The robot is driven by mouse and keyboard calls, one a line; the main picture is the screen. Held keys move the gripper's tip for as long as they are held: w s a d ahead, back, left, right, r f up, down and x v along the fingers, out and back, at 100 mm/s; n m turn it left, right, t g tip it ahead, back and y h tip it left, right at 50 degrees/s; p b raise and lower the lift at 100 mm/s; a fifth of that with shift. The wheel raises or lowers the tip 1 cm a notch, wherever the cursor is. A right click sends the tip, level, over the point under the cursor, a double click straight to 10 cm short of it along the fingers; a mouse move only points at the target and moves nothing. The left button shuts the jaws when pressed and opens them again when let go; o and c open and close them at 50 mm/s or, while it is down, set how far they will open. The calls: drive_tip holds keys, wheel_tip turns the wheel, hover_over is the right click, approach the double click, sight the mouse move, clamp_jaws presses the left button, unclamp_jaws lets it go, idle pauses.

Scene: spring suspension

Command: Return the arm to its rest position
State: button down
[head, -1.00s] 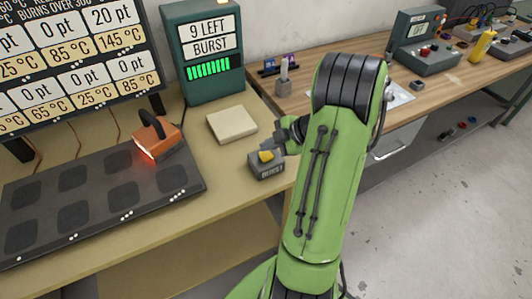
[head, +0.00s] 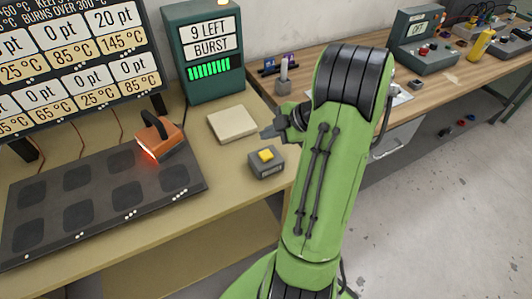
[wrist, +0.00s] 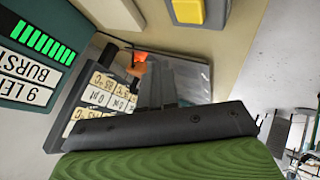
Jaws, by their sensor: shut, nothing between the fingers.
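My green arm stands in the middle of the head view, and my gripper (head: 270,132) shows at its left side, above the table. It is shut and empty, apart from the burst button box (head: 266,163), a grey box with a yellow button on top that sits just below it in the picture. The same box shows at the top of the wrist view (wrist: 200,10). In the wrist view my gripper (wrist: 157,95) is seen along its fingers, with the green arm cover at the bottom.
An orange heater with a black handle (head: 157,137) glows on the dark pad board (head: 60,250). A cream block (head: 232,123) lies near the green burst display (head: 204,50). A wooden bench (head: 335,65) with a control box (head: 426,45) stands to the right. Floor is clear at the lower right.

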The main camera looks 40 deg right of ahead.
idle(0.4)
drive_tip(key=a+r+m+g+h, duration=0.1)
drive_tip(key=a+r+m+g, duration=0.45)
drive_tip(key=a, duration=1.05)
drive_tip(key=s+a+r+m+t+h, duration=0.1)
drive_tip(key=s+a+r+m, duration=0.1)
drive_tip(key=s, duration=0.5)
drive_tip(key=s+a+r+m+t+h, duration=0.1)
drive_tip(key=s+a+r+m, duration=0.2)
drive_tip(key=s+a+m, duration=0.2)
drive_tip(key=s+m, duration=0.1)
drive_tip(key=s, duration=0.1)
drive_tip(key=shift+s+a+t+h, duration=0.2)
drive_tip(key=shift+s+t+h, duration=0.1)
drive_tip(key=shift+t+h, duration=0.1)
